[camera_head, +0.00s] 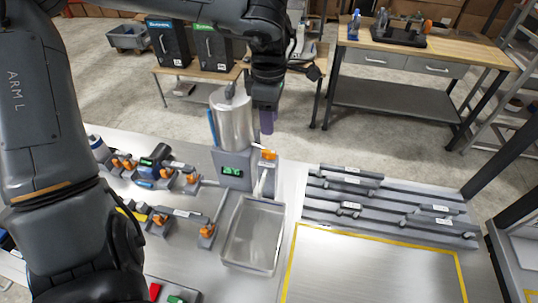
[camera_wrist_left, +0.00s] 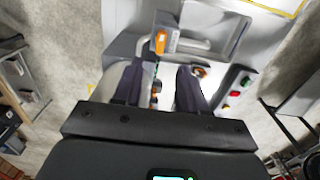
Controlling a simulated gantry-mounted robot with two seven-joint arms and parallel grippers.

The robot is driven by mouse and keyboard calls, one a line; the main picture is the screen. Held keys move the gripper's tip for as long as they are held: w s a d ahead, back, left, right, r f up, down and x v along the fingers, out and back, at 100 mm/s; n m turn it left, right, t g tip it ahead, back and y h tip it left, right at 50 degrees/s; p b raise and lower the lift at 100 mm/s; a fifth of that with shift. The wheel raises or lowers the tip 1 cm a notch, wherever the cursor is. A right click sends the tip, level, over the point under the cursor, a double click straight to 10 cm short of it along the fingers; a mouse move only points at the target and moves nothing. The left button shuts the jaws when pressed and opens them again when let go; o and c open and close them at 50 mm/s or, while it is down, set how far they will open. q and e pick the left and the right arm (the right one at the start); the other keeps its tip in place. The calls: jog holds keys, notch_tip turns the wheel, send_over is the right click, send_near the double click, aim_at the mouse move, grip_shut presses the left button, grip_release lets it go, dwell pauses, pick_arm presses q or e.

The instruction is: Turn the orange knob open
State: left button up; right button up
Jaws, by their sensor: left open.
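In the left wrist view an orange knob (camera_wrist_left: 161,42) shows just beyond the fingertips, beside a clear-floored tray. My left gripper (camera_head: 267,122) hangs fingers down behind and above the dispenser's knob, apart from it in the picture. In the left wrist view the left gripper (camera_wrist_left: 158,78) has its two dark fingers spread with nothing held between them. My right gripper is not in view.
A grey metal tray (camera_head: 232,262) stands below the spout. Several other orange-handled valves (camera_head: 207,230) line the pipework at left. A grey slotted rack (camera_head: 390,205) lies at right. A yellow-outlined area (camera_head: 370,241) of the bench is bare.

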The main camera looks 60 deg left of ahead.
aim_at(269, 151)
pick_arm(q)
notch_tip(269, 151, down, 10)
jog(key=shift+s+f+b, duration=0.1)
jog(key=shift+f+b, duration=0.1)
jog(key=shift+b, duration=0.65)
grip_shut()
